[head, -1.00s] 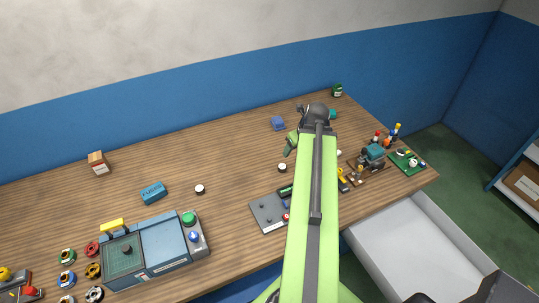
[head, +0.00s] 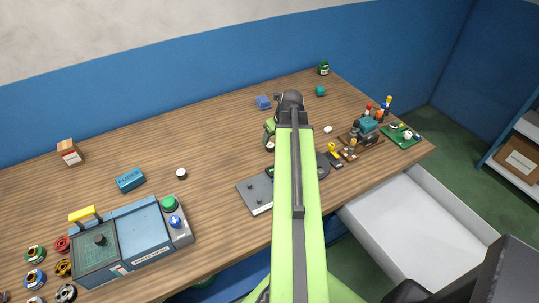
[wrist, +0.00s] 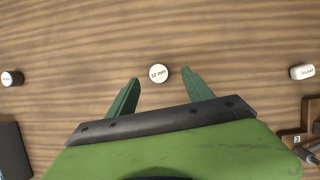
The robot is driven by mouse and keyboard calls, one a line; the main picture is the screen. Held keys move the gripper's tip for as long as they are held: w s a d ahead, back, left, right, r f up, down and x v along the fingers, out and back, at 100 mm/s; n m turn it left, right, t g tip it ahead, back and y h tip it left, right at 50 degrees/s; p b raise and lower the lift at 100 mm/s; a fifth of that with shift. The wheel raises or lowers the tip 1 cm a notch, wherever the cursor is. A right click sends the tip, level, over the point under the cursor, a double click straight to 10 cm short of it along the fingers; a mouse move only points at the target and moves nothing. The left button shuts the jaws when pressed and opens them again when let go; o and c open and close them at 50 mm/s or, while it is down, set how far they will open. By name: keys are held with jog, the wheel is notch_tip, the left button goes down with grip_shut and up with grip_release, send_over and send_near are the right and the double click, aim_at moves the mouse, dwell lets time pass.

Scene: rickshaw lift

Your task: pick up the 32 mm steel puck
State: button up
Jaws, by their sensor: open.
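In the wrist view a round puck (wrist: 158,74) with a pale top lies on the wood table. Its label ends in "mm"; the number is small, possibly 32 or 12. My gripper (wrist: 161,78) is open, with one green finger on each side of the puck's near edge. The puck is around the level of the fingertips, with gaps on both sides. Whether the fingers are down at its height I cannot tell. In the head view my gripper (head: 268,131) is partly hidden by my arm, and this puck seems hidden behind the arm.
A dark-sided puck (wrist: 11,78) lies left and a white eraser-like block (wrist: 302,72) right in the wrist view. Another puck (head: 181,174) lies farther left in the head view. A grey plate (head: 253,196) and a wooden stand (head: 362,146) flank my arm.

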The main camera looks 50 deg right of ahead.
aim_at(270, 145)
jog(key=b+x, duration=0.5)
jog(key=shift+a+f, duration=0.2)
jog(key=shift+f, duration=0.05)
jog(key=shift+s+r, duration=0.1)
jog(key=shift+r, duration=0.05)
grip_shut()
